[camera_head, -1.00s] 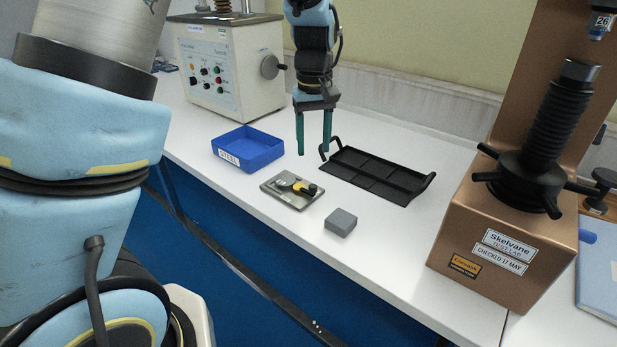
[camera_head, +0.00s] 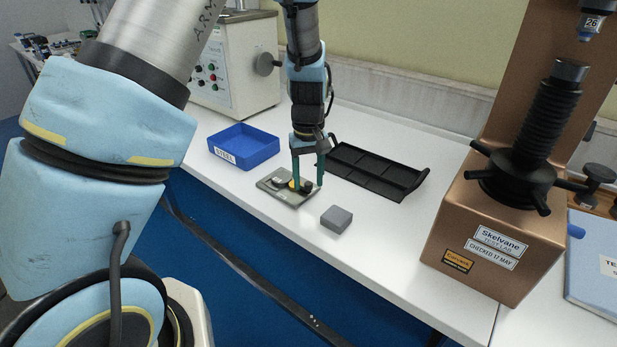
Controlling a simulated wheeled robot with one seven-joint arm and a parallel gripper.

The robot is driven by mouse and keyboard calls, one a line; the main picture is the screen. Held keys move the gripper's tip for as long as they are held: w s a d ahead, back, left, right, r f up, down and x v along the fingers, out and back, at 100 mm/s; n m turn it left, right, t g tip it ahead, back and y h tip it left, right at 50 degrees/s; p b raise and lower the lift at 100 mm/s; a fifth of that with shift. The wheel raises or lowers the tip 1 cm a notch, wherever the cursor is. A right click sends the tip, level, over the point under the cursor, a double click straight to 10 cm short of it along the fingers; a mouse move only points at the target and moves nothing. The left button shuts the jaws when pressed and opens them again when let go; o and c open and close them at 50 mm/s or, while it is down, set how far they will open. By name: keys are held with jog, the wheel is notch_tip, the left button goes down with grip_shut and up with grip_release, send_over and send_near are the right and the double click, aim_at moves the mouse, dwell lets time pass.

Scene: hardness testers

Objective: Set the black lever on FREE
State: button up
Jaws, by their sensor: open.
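A small grey plate (camera_head: 275,186) lies on the white bench, with a yellow round part and a black lever (camera_head: 306,186) on it. My gripper (camera_head: 308,186) points straight down over the plate, with its two green fingers apart. The fingertips are at about the height of the lever's black knob, one on each side of it as seen here. I cannot tell whether they touch it. The fingers hide much of the yellow part, and any FREE marking is too small to read.
A blue bin (camera_head: 243,147) marked STEEL stands behind left of the plate. A black divided tray (camera_head: 378,172) lies to the right. A grey block (camera_head: 336,219) sits in front right. A bronze hardness tester (camera_head: 478,235) stands far right, a cream machine (camera_head: 232,70) at the back.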

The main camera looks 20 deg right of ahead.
grip_shut()
jog(key=shift+m, duration=0.3)
dwell(0.4)
jog(key=m, duration=0.1)
jog(key=a+m, duration=0.1)
jog(key=m, duration=0.1)
jog(key=shift+s+a+b, duration=0.1)
jog(key=shift+s+b, duration=0.1)
jog(key=shift+b, duration=0.15)
jog(key=m, duration=0.2)
jog(key=a+m, duration=0.1)
jog(key=shift+a+m, duration=0.1)
jog(key=shift+m, duration=0.3)
jog(key=m, duration=0.1)
jog(key=a+m, duration=0.1)
jog(key=m, duration=0.1)
jog(key=shift+w, duration=0.1)
jog(key=shift+w+a+m+p, duration=0.15)
jog(key=shift+a+m, duration=0.1)
jog(key=shift+m, duration=0.55)
jog(key=shift+w+a+m+p, duration=0.1)
jog(key=shift+a+m+p, duration=0.1)
jog(key=shift+m, duration=0.6)
